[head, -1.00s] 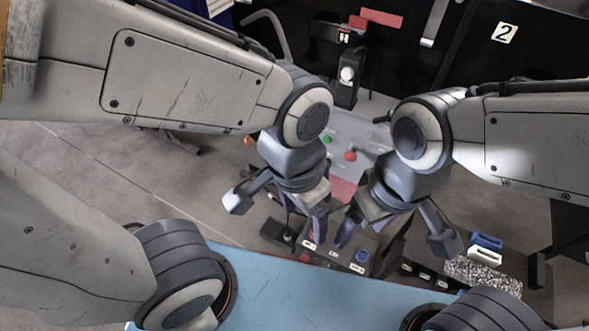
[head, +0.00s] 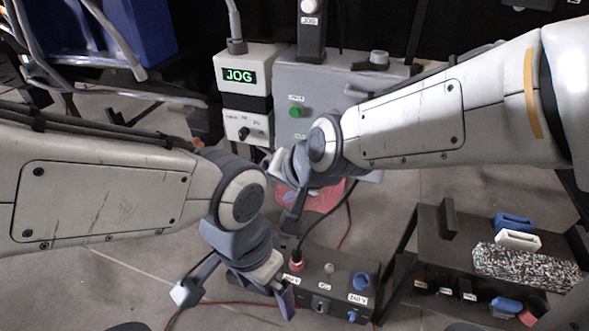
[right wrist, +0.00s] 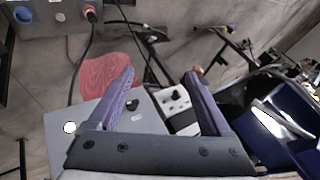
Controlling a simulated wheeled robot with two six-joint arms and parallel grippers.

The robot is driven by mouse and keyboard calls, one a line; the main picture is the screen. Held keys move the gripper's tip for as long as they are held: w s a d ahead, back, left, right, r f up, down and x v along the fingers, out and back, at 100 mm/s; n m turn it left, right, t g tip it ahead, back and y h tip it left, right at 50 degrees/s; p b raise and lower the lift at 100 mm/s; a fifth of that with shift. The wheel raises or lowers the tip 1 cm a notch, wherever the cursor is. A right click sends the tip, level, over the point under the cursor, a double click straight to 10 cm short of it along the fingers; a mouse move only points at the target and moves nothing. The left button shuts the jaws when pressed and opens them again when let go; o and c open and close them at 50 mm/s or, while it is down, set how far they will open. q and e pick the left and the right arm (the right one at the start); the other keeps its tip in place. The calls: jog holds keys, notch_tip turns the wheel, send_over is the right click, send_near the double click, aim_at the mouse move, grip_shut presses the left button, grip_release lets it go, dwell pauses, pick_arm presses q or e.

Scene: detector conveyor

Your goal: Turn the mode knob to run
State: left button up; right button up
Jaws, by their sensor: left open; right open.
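The mode knob (head: 243,133) is a small dark knob on a white selector box below a display (head: 239,76) that reads JOG in green. The small marks around the knob are too blurred to read. In the right wrist view a white box with a black knob (right wrist: 172,95) appears between the fingers, beyond the tips. My right gripper (head: 279,190) is open and empty, below and right of the knob, apart from it. It also shows in the right wrist view (right wrist: 160,75). My left gripper (head: 236,296) is open and empty, lower down beside a dark control box.
A grey panel (head: 330,75) with a green button (head: 295,112) stands right of the display. A dark box (head: 335,283) with connectors is low centre. A rack with a speckled block (head: 525,266) is at right. Cables hang at upper left.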

jog(key=w+a+f+m+t+b, duration=0.2)
jog(key=w+a+m+t+b, duration=0.15)
jog(key=w+m+b, duration=0.35)
jog(key=w+a+f+m+t+b, duration=0.1)
jog(key=w+a+m+t+b, duration=0.3)
jog(key=m+b, duration=0.45)
pick_arm(q)
notch_tip(320, 180, down, 35)
jog(key=b, duration=1.7)
pick_arm(e)
jog(key=w+d+f+m+t+h, duration=0.1)
jog(key=d+f+m+t+h, duration=0.55)
jog(key=m, duration=1.45)
pick_arm(q)
notch_tip(320, 180, up, 4)
jog(key=p, duration=0.4)
jog(key=shift+r+p, duration=0.1)
jog(key=shift+p, duration=0.25)
pick_arm(e)
jog(key=w+d+f+g+h, duration=0.2)
jog(key=w+d+h, duration=0.2)
jog(key=w, duration=0.6)
jog(key=shift+d+g, duration=0.3)
jog(key=shift+g, duration=0.1)
grip_shut()
